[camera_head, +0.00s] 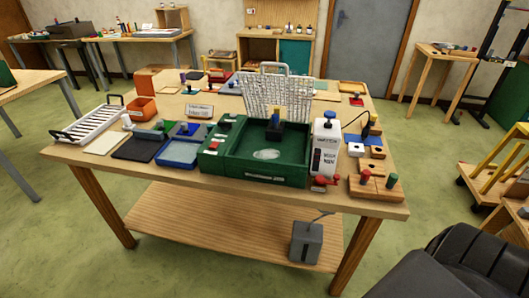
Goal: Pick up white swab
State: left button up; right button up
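No white swab can be told for sure at this size. A small white knob-like piece (127,121) stands at the left of the wooden table (75,155), by a dark pad (138,147), and may be it. A flat white patch (266,154) lies on the floor of the green tray (240,167) in the middle of the table. A small block with a dark, blue and yellow body (274,128) stands in or just behind that tray. Neither of my grippers is in view.
A wire rack (275,93) stands upright behind the tray. A blue tray (179,153), an orange bin (142,108) and a slatted rack (90,123) are at left. The table is crowded.

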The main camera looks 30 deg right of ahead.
aim_at(128, 126)
jog(key=u, duration=0.25)
jog(key=i, duration=0.45)
jog(key=u, duration=0.5)
jog(key=i, duration=1.85)
jog(key=z, duration=0.4)
